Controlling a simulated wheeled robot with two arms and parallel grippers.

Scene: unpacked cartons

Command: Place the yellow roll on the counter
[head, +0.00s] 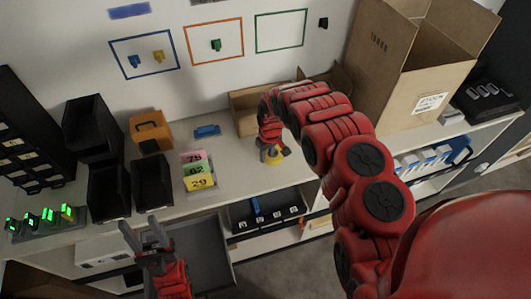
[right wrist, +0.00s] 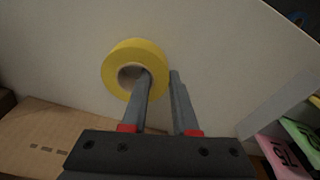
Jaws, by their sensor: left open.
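The yellow roll (head: 275,158) is at the back middle of the white counter (head: 240,176), just below my right gripper (head: 271,149). In the right wrist view, the yellow roll (right wrist: 112,65) shows its ring face and hole. My right gripper (right wrist: 161,76) has its narrowly spaced fingers on either side of the ring's wall, one over the hole and one at the outer edge, and looks shut on it. I cannot tell whether the roll touches the counter. My left gripper (head: 138,225) is open and empty in front of the counter's edge.
A low open carton (head: 245,110) stands behind the roll and a tall carton (head: 405,60) to the right. Number cards (head: 200,170), black bins (head: 108,190) and an orange box (head: 150,131) stand to the left. Some counter between the cards and roll is clear.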

